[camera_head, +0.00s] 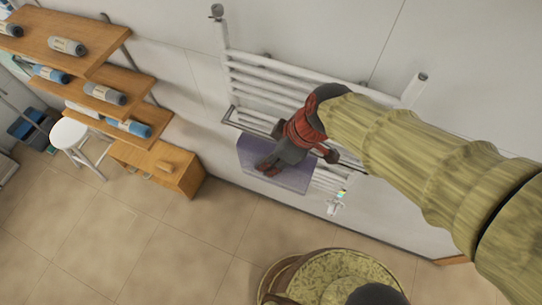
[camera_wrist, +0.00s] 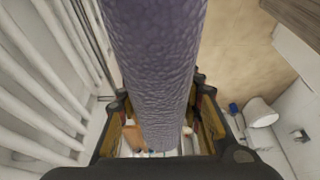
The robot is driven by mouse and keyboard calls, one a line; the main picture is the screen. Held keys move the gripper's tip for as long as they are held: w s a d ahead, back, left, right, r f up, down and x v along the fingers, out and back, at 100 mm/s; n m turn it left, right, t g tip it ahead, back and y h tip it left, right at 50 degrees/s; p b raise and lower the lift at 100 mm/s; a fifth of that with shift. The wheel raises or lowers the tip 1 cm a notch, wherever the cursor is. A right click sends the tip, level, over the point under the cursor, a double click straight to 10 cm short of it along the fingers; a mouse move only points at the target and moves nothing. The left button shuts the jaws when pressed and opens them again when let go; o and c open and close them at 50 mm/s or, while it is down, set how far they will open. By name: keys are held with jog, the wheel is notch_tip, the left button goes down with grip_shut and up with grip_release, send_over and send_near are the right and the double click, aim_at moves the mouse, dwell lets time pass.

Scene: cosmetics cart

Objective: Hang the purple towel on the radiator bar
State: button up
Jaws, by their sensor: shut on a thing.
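The purple towel (camera_head: 294,181) hangs as a flat sheet at the front of the white radiator (camera_head: 270,75), just below the dark bar (camera_head: 238,123). My gripper (camera_head: 268,167) reaches across the bar from the right and is shut on the towel. In the wrist view the towel (camera_wrist: 155,50) runs as a thick textured band between the fingers and hides much of the gap. The white radiator rails (camera_wrist: 40,70) are close at the left there. My arm and gripper hide part of the bar, so I cannot tell whether the towel's fold lies over it.
Wooden shelves (camera_head: 60,32) with rolled towels stand at the left, above a wooden cabinet (camera_head: 185,172). A white stool (camera_head: 70,133) is further left. A round patterned seat (camera_head: 335,268) stands at the bottom. The tiled floor (camera_head: 150,235) between is clear.

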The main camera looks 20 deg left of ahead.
jog(key=shift+b, duration=0.35)
jog(key=shift+w+d+b, duration=0.6)
jog(key=shift+w+b, duration=1.35)
jog(key=shift+w, duration=4.6)
notch_tip(320, 180, down, 18)
jog(key=b, duration=1.6)
jog(key=shift+w+f, duration=0.2)
jog(key=shift+w, duration=0.2)
jog(key=o, duration=1.3)
